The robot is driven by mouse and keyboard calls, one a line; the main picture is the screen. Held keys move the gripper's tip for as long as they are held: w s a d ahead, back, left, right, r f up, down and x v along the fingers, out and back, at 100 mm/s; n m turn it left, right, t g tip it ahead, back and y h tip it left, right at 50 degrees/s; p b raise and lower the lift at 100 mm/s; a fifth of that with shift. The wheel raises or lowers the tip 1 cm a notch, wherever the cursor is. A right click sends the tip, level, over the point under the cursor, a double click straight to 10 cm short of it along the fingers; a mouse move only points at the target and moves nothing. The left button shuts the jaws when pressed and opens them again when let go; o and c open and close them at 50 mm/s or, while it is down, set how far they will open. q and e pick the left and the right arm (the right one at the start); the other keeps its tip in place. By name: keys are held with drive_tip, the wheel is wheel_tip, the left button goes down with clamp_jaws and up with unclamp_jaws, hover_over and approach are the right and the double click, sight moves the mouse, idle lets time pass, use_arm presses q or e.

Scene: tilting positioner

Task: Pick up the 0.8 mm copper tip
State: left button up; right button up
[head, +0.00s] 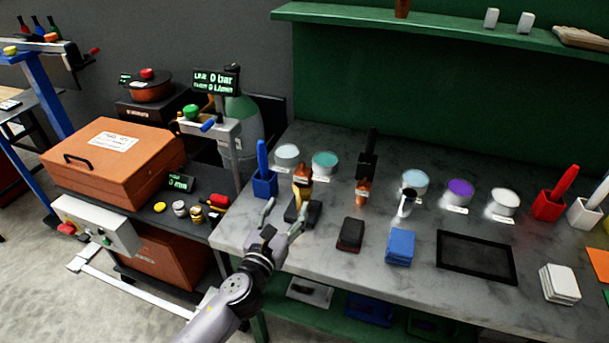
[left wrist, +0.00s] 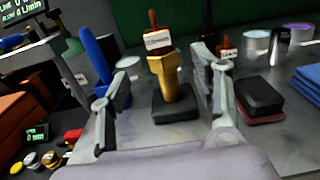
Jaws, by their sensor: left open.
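A copper-coloured tip (head: 303,174) with a white label stands upright on a brass post with a black base, near the bench's left front. It also shows in the left wrist view (left wrist: 152,22), where the label is too small to read. A second labelled copper-coloured piece (head: 362,191) stands to its right, in front of a black upright holder. I cannot tell which is 0.8 mm. My left gripper (head: 283,220) is open and empty just in front of the brass post. In the left wrist view its fingers (left wrist: 164,66) are spread either side of the post, apart from it. My right gripper is not in view.
A blue holder (head: 264,186) with a blue tool stands close left of the post. A dark block (head: 350,234) and blue cloths (head: 400,247) lie to the right. Several round tubs stand behind. A black tray (head: 476,256) lies further right.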

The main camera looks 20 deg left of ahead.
sight(300, 178)
use_arm(q)
drive_tip(key=w, duration=0.7)
drive_tip(key=shift+w+d+p, duration=0.1)
drive_tip(key=shift+d+p, duration=0.05)
drive_tip(key=shift+p, duration=0.25)
drive_tip(key=w, duration=0.2)
drive_tip(key=w+r+p, duration=0.1)
drive_tip(key=w, duration=0.1)
drive_tip(key=shift+w+r, duration=0.2)
drive_tip(key=shift+w, duration=0.5)
drive_tip(key=shift+s, duration=0.1)
drive_tip(key=shift+c, duration=0.8)
drive_tip(key=c, duration=0.4)
clamp_jaws()
